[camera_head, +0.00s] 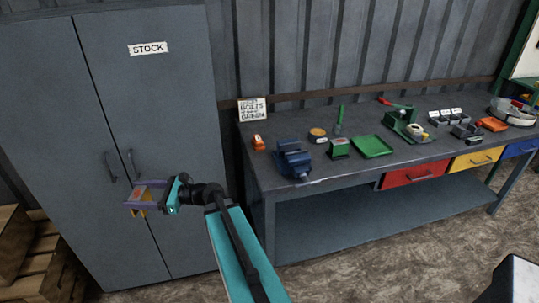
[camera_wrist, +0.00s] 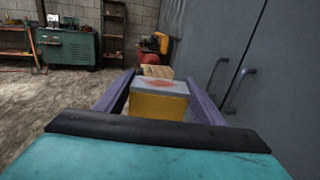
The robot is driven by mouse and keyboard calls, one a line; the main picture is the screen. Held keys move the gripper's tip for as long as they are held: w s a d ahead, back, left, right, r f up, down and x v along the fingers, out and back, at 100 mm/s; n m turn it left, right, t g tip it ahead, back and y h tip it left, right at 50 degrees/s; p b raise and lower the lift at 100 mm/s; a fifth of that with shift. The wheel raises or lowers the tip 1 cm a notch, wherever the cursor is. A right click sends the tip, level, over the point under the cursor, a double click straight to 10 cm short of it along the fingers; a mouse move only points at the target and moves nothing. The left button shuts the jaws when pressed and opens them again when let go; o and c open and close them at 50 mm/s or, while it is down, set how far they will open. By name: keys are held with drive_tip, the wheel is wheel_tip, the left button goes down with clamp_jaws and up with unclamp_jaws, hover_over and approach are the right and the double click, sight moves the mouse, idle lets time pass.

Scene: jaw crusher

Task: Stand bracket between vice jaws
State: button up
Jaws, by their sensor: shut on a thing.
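My gripper (camera_head: 138,198) is in front of the grey cabinet, left of the workbench and well away from the vice. Its purple fingers are shut on a yellow piece with a grey top face and a reddish patch, which I take to be the bracket (camera_wrist: 159,103). The bracket sits between the fingers in the wrist view; its lower part is hidden. In the head view it shows small and orange-yellow at the fingers (camera_head: 140,211). The blue vice (camera_head: 292,163) stands at the left front corner of the bench. I cannot make out its jaw gap.
The grey stock cabinet (camera_head: 110,100) with handles is close behind my gripper. The workbench (camera_head: 345,180) carries a small orange item (camera_head: 258,143), a green box (camera_head: 339,149), a green tray (camera_head: 373,146) and several tools. Wooden pallets (camera_head: 38,260) stand at lower left.

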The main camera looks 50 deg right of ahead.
drive_tip(key=d+r+m+t+h, duration=0.25)
drive_tip(key=d+h, duration=0.25)
drive_tip(key=d, duration=0.9)
wheel_tip(320, 180, up, 6)
drive_tip(key=m+g+h+p, duration=0.2)
drive_tip(key=m+h+p, duration=0.1)
drive_tip(key=m+h, duration=1.2)
hover_over(294, 142)
drive_tip(key=s+a, duration=0.3)
drive_tip(key=a, duration=0.1)
drive_tip(key=n+h, duration=0.2)
drive_tip(key=shift+w+a+r, duration=0.1)
drive_tip(key=shift+a+r, duration=0.05)
drive_tip(key=shift+a, duration=0.05)
wheel_tip(294, 142, down, 6)
drive_tip(key=shift+p, duration=0.3)
drive_tip(key=shift+f, duration=0.2)
drive_tip(key=shift+f+p, duration=0.35)
drive_tip(key=shift+f, duration=1.45)
